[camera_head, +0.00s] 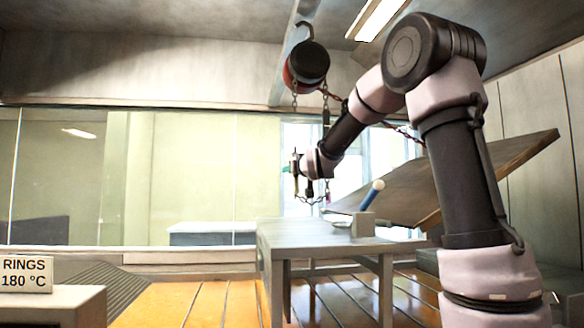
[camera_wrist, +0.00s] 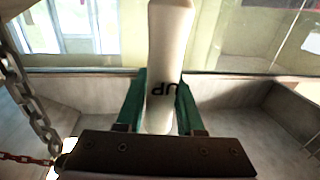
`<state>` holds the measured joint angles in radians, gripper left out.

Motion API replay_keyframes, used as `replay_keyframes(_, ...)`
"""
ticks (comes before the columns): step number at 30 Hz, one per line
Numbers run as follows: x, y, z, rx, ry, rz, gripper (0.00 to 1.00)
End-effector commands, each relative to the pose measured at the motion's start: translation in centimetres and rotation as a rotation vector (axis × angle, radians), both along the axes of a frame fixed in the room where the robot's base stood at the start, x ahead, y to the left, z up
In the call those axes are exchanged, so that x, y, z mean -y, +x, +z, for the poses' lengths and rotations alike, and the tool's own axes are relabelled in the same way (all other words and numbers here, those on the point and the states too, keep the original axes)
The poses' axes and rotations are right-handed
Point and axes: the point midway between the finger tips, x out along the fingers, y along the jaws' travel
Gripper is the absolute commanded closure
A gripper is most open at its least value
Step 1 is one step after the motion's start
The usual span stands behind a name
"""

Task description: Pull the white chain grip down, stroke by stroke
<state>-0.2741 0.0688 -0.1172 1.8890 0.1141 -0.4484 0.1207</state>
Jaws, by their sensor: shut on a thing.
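In the wrist view a white grip (camera_wrist: 167,60) stands upright between the green-padded fingers of my gripper (camera_wrist: 160,105). Dark letters on it look like "UP", turned in the picture. My gripper is shut on this grip. The grip itself is hard to make out there. A round dark and red chain hoist (camera_head: 305,63) hangs above from a hook, with chains running down. A grey chain (camera_wrist: 28,95) passes at the left of the wrist view.
A grey table (camera_head: 305,235) stands below, with a blue, pale-tipped handle (camera_head: 372,194) by a small block. A large brown board (camera_head: 480,175) is tilted at the right; a red chain (camera_head: 405,133) runs towards it. A sign (camera_head: 25,274) reads "RINGS 180 °C".

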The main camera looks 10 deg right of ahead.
Motion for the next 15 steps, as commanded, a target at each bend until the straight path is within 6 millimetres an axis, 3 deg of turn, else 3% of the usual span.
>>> replay_keyframes(5,-0.05,0.02,-0.6,-0.012,0.0,0.0,1.0)
replay_keyframes(6,-0.05,0.02,-0.58,-0.012,0.0,0.0,0.52)
replay_keyframes(8,-0.04,0.01,-0.49,-0.01,-0.001,0.0,0.33)
replay_keyframes(15,-0.01,0.0,-0.2,-0.005,0.0,0.0,0.33)
